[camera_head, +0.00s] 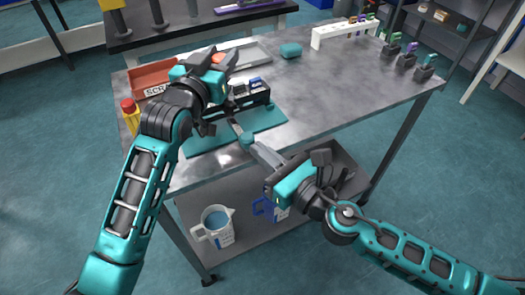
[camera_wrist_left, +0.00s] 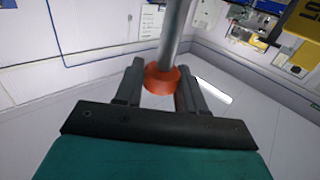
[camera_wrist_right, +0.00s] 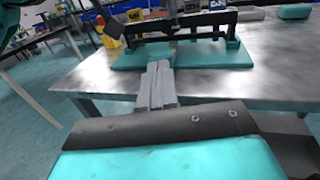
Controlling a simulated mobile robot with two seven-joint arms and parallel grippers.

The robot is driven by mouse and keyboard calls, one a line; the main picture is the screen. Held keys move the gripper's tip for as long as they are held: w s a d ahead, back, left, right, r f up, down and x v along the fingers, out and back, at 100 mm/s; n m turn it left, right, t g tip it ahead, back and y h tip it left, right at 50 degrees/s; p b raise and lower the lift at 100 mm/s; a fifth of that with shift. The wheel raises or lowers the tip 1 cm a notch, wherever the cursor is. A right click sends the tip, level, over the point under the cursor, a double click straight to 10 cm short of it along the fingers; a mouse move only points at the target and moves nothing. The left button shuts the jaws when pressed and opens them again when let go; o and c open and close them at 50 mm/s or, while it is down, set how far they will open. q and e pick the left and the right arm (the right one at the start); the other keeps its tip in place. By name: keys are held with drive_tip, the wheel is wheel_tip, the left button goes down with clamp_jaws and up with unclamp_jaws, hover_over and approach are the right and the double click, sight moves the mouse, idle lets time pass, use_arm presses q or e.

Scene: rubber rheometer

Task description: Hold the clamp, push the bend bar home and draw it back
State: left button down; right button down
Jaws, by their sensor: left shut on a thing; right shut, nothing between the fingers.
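The clamp and bend rig is a dark frame (camera_head: 246,103) on a teal base (camera_head: 266,119) at the table's near left edge. My left gripper (camera_head: 222,63) is above it, shut on an orange-red collar on a grey rod, which I take for the clamp (camera_wrist_left: 162,80). The grey bend bar (camera_head: 236,127) sticks out of the rig toward me, with a teal end (camera_head: 246,138). My right gripper (camera_head: 256,148) is shut and empty, its tips close to that end; I cannot tell whether they touch. The right wrist view shows its closed fingers (camera_wrist_right: 157,85) in line with the rig.
An orange scrap tray (camera_head: 152,76) and a yellow bottle (camera_head: 130,118) stand left of the rig. A grey tray (camera_head: 262,50), a teal block (camera_head: 291,50) and a white rack (camera_head: 340,33) are farther back. The table's right half is mostly bare. A jug (camera_head: 216,232) stands on the lower shelf.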

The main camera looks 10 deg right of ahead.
sight(253, 135)
drive_tip(key=shift+w+a, duration=0.1)
drive_tip(key=shift+w, duration=0.05)
drive_tip(key=w, duration=0.2)
drive_tip(key=w+a, duration=0.1)
drive_tip(key=shift+w, duration=0.4)
drive_tip(key=shift+w+a+r, duration=0.1)
drive_tip(key=shift+w, duration=0.15)
drive_tip(key=v, duration=1.4)
drive_tip(key=shift+s+f, duration=0.2)
idle(0.4)
